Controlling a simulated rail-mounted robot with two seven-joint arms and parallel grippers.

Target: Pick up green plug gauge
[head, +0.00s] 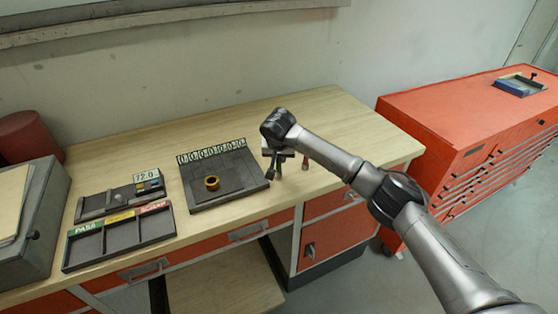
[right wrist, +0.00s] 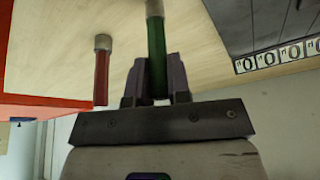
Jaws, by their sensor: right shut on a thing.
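My right gripper (head: 276,165) is low over the bench, just right of the dark numbered board. In the right wrist view its two fingers (right wrist: 157,85) are shut on the green plug gauge (right wrist: 156,45), one on each side of it. The gauge has a grey metal part at the picture's top edge, where it is cut off. A red plug gauge (right wrist: 101,75) with a grey collar is beside it, apart from the fingers. A small reddish piece (head: 305,163) shows right of the gripper in the head view. My left gripper is not in view.
An orange cabinet (head: 440,110) stands at the right. The bench top (head: 340,115) behind the gripper is clear.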

